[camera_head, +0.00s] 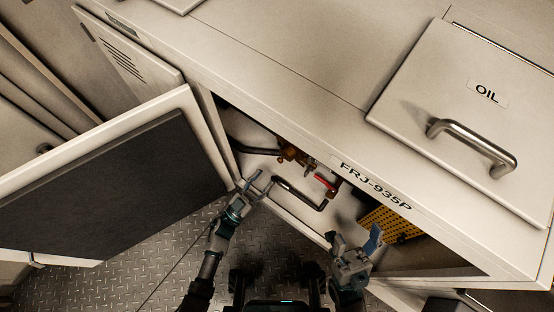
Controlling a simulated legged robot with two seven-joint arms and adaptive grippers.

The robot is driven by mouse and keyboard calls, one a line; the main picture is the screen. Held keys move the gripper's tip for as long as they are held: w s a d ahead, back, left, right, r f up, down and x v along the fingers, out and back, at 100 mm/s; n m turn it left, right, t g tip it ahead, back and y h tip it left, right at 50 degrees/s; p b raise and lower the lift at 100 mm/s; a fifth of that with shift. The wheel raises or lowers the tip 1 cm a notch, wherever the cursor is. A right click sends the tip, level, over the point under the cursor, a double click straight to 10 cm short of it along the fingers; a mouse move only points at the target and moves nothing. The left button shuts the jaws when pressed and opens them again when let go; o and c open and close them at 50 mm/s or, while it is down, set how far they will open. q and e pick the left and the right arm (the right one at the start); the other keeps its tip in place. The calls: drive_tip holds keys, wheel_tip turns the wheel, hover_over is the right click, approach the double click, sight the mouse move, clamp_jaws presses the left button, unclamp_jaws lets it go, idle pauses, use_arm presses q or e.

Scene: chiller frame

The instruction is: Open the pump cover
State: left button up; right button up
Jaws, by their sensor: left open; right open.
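The pump cover appears to be the white door panel with a dark inner face (110,185), swung open to the left of the cabinet opening. My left gripper (258,183) is open at the opening's lower left, beside the door's free space and touching nothing that I can make out. My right gripper (353,240) is open in front of the opening's lower edge, near the middle. Inside the opening are brass fittings (292,153), a red valve handle (324,181) and a dark bent pipe (300,194). Whether either gripper touches the cabinet edge is unclear.
The white cabinet (285,85) bears the label FRJ-935P (376,186). A lid marked OIL (460,115) with a metal handle (472,145) lies shut on top at right. A yellow perforated part (392,225) sits inside the opening. Diamond-plate floor (160,265) lies below.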

sight(285, 154)
use_arm(q)
drive_tip(key=b+x, duration=0.1)
drive_tip(key=x, duration=0.6)
drive_tip(key=shift+w+d+r, duration=0.15)
drive_tip(key=shift+w+d, duration=0.05)
drive_tip(key=shift+d, duration=0.1)
drive_tip(key=shift+a, duration=0.15)
clamp_jaws()
